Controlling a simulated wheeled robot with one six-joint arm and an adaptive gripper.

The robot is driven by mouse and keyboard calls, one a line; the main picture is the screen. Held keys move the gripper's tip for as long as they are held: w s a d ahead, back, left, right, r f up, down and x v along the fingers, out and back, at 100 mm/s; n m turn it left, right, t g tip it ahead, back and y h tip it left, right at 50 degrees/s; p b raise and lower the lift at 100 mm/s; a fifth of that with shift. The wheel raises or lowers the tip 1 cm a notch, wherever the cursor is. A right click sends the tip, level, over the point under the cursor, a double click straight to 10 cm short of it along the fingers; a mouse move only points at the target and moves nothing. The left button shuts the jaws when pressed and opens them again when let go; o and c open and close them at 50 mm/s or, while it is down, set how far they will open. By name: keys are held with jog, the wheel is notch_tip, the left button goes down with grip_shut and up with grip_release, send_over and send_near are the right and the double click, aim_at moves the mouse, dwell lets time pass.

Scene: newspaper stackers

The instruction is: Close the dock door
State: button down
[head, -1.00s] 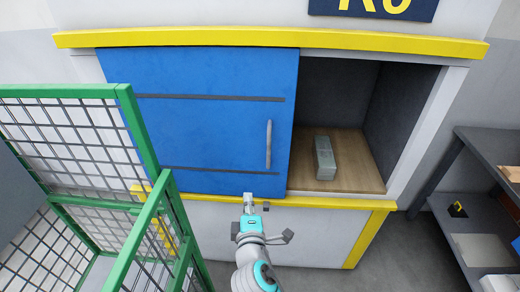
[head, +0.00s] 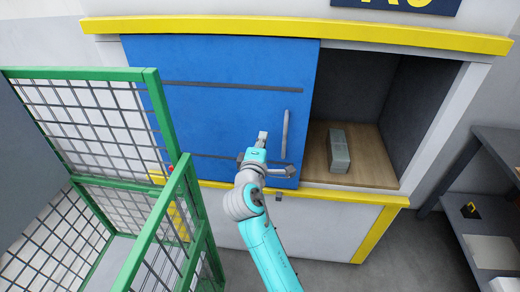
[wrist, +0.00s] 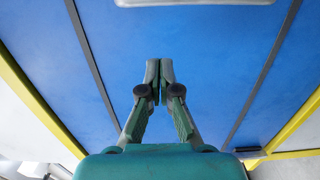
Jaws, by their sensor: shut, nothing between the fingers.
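The dock door (head: 225,80) is a blue sliding panel with two dark horizontal strips and a grey vertical handle (head: 284,134) near its right edge. It covers the left part of the dock opening; the right part (head: 375,85) stands open. My gripper (head: 263,135) is shut and empty, in front of the door and a little left of the handle. In the wrist view the closed fingertips (wrist: 160,64) point at the blue panel, with the handle (wrist: 195,2) at the top edge. I cannot tell whether the fingertips touch the door.
A grey-green bundle (head: 339,150) lies on the wooden dock floor (head: 375,165) inside the opening. A green mesh cage (head: 150,75) stands at the left front. A dark shelf (head: 497,150) with items stands at the right. Yellow beams (head: 420,37) edge the dock.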

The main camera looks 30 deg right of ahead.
jog(key=shift+d, duration=2.55)
